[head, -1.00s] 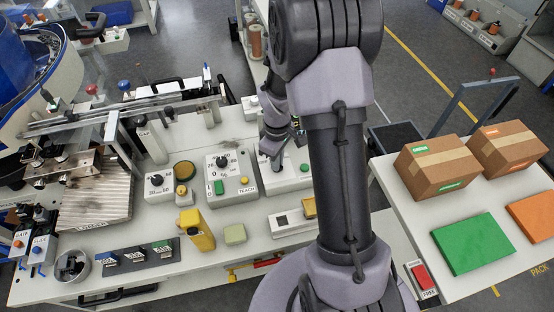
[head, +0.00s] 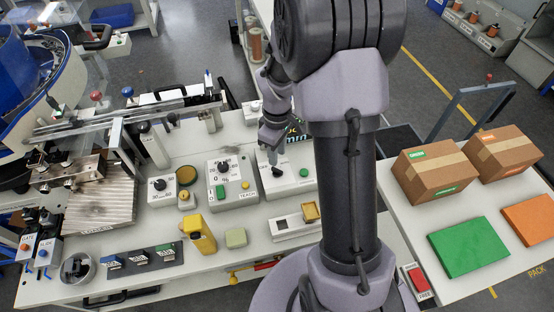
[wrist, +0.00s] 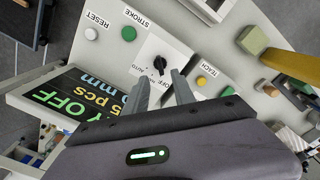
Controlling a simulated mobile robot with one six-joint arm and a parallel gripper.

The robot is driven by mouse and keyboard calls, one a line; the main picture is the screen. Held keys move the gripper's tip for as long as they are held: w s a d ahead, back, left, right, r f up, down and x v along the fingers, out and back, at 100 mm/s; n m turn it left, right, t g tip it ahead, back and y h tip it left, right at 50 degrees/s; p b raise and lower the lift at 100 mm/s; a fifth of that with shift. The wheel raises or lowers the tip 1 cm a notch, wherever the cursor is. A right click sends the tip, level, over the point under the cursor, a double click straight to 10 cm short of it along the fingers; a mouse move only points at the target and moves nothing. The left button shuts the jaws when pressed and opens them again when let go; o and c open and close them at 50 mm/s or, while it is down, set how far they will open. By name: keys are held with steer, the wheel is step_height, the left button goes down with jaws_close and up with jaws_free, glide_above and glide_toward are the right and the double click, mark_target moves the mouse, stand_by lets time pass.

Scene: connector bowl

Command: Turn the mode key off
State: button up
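In the head view the key (head: 278,172) is a dark spot on the box's front. My gripper (wrist: 161,78) is open. Its two fingers point at the key from either side, with the key showing between and just beyond the tips. Contact cannot be told. In the head view my gripper (head: 273,153) hangs over the box.
Neighbouring boxes with knobs (head: 222,168) stand left. A yellow holder (head: 199,233) and a green block (head: 236,238) lie on the bench in front.

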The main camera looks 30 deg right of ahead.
step_height(320, 180, up, 11)
steer(key=p, duration=0.2)
steer(key=shift+f+p, duration=0.2)
steer(key=shift+p, duration=0.2)
